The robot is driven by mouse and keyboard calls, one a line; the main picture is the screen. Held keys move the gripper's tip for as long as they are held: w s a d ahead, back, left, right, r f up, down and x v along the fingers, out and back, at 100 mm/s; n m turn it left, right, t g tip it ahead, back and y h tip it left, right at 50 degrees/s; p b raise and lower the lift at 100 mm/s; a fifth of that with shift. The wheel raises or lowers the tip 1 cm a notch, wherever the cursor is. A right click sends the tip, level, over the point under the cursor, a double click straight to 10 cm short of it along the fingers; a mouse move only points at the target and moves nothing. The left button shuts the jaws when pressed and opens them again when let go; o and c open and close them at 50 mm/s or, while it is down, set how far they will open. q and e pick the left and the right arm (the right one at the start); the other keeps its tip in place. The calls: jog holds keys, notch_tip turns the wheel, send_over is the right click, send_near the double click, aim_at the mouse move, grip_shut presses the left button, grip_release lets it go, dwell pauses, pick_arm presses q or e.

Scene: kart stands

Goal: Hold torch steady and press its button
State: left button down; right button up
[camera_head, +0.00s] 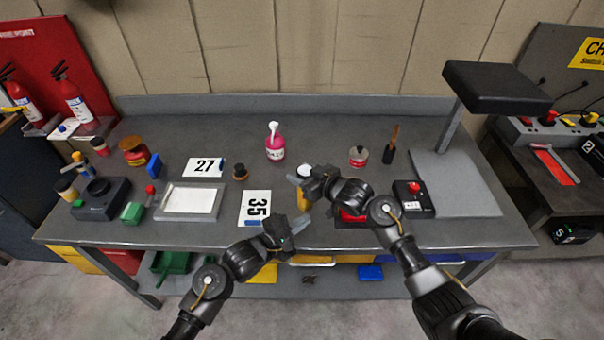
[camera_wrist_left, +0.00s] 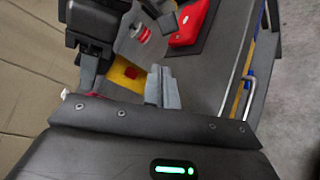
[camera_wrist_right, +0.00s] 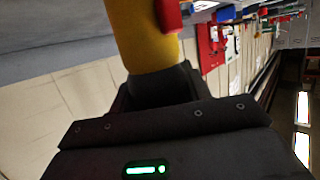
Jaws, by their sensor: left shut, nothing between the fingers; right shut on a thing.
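The yellow torch (camera_head: 303,201) is held above the front of the workbench by my right gripper (camera_head: 300,186), which is shut on it. In the right wrist view, the torch's yellow body (camera_wrist_right: 142,40) rises from between the fingers, with its red button (camera_wrist_right: 168,14) on the right side. In the left wrist view, the torch (camera_wrist_left: 133,82) shows just left of my left fingertips, with the red button (camera_wrist_left: 130,73) facing that camera. My left gripper (camera_head: 299,224) is shut and empty, below and close to the torch. I cannot tell whether it touches the torch.
The workbench (camera_head: 330,178) holds a pink bottle (camera_head: 275,146), a card with 35 (camera_head: 254,207), a card with 27 (camera_head: 204,167) and a white-topped tray (camera_head: 190,201). A red-button box (camera_head: 414,198) stands right of my right gripper. Coloured bins sit under the bench.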

aim_at(301, 204)
pick_arm(q)
jog(key=shift+w, duration=2.5)
jog(key=shift+w, duration=0.1)
jog(key=shift+w, duration=0.45)
dwell(0.4)
jog(key=shift+s, duration=0.55)
jog(key=shift+s, duration=0.1)
jog(key=shift+s, duration=2.9)
